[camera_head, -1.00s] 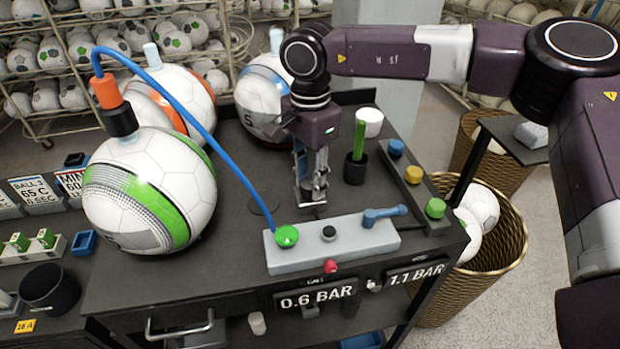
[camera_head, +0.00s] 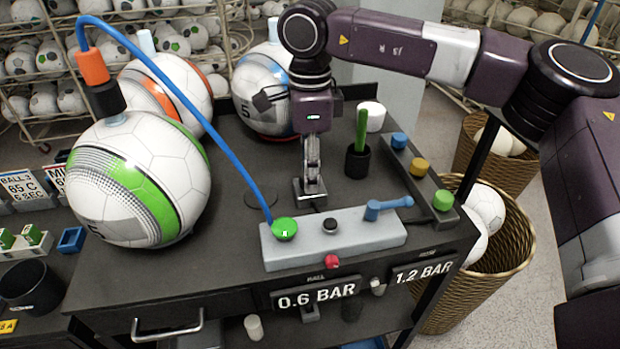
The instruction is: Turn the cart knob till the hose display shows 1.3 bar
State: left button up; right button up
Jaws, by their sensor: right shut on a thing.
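My right gripper (camera_head: 312,190) points down at the cart top (camera_head: 235,275), just behind the grey valve block. It is shut on the cart knob, which the fingers hide almost fully. The hose display (camera_head: 423,271) on the cart's front reads 1.2 BAR. The ball display (camera_head: 316,295) to its left reads 0.6 BAR. My left gripper is not in view.
The grey block (camera_head: 290,253) carries a green fitting (camera_head: 284,229), a black button (camera_head: 330,225) and a blue lever (camera_head: 388,207). A blue hose (camera_head: 175,97) runs to the green-striped ball (camera_head: 140,185). A black holder (camera_head: 357,162) stands right of my gripper.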

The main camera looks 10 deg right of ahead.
jog(key=m+b, duration=0.2)
jog(key=m, duration=0.2)
jog(key=shift+m, duration=0.3)
jog(key=shift+r, duration=0.1)
dwell(0.4)
jog(key=o, duration=1.1)
jog(key=shift+o, duration=0.2)
notch_tip(320, 180, up, 12)
